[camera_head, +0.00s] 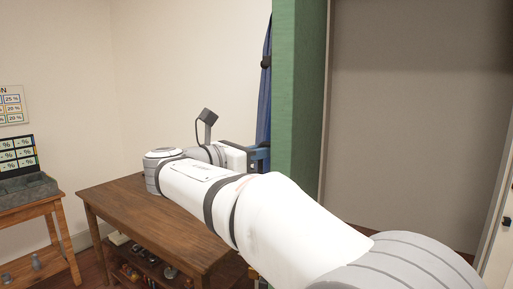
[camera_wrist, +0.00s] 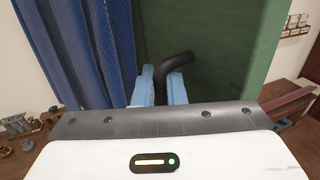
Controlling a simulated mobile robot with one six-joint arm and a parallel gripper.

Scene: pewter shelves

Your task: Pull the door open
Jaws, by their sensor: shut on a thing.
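The green door (camera_head: 298,70) stands upright at a steep angle in the head view, with a light frame and a grey-brown recess to its right. In the wrist view its green face (camera_wrist: 220,45) fills the upper middle. A black bent handle (camera_wrist: 178,62) sticks out from that face. My gripper (camera_wrist: 161,84) has its light blue fingers on either side of the handle's lower part and is shut on it. In the head view my gripper (camera_head: 261,157) is at the door's left side, and the handle is hidden there.
A blue hanging cloth (camera_head: 265,90) is close to the gripper, and also shows in the wrist view (camera_wrist: 85,50). A brown wooden table (camera_head: 110,210) with items on its lower shelf stands under my arm. Another table (camera_head: 40,205) is at far left.

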